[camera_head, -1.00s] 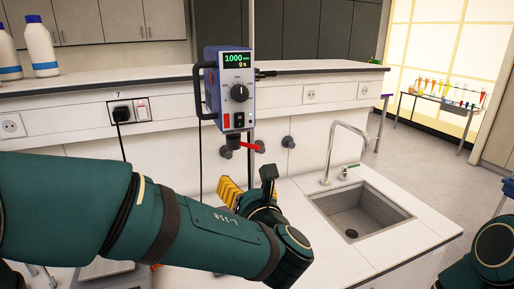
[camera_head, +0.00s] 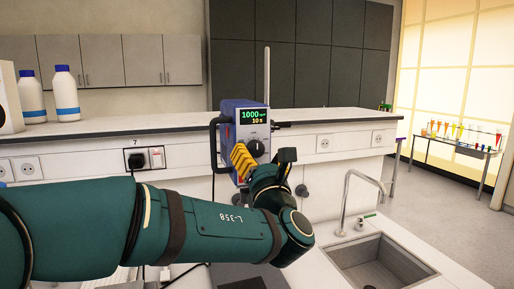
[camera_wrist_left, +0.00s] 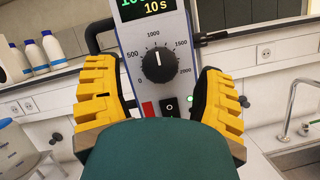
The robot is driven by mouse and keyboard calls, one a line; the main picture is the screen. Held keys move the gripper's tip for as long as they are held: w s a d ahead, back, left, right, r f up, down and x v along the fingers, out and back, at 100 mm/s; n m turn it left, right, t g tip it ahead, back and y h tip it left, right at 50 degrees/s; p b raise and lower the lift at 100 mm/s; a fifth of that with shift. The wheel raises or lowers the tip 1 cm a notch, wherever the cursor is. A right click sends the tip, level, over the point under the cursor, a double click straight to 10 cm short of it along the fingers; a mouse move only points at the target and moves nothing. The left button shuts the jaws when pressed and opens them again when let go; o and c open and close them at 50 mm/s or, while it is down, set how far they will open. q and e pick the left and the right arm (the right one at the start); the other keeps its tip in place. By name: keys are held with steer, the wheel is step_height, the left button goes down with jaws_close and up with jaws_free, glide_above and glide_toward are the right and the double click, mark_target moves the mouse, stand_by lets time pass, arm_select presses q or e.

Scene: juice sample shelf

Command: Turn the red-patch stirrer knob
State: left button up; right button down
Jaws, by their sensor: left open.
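The stirrer (camera_head: 250,117) is a blue-sided box with a grey front and a green display reading 1000 and 10 s. Its round black knob (camera_wrist_left: 158,64) has a white pointer, pointing about straight up, and a printed scale around it; it also shows in the head view (camera_head: 257,147). A red patch (camera_wrist_left: 148,108) sits below the knob, beside a black switch (camera_wrist_left: 169,106). My left gripper (camera_wrist_left: 156,80) is open and empty, its yellow-padded fingers either side of the stirrer's lower front. I cannot tell how far they are from the knob. My right gripper is out of view.
A black bar handle (camera_head: 215,145) stands at the stirrer's left side. A sink (camera_head: 380,262) with a tap (camera_head: 350,195) lies to the right. White bottles (camera_head: 66,93) stand on the shelf (camera_head: 160,126) at left. A plugged socket (camera_head: 145,158) is on the panel.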

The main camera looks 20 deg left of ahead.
arm_select(q)
steer(key=shift+x, duration=1.35)
steer(key=shift+o, duration=0.2)
steer(key=c, duration=1.2)
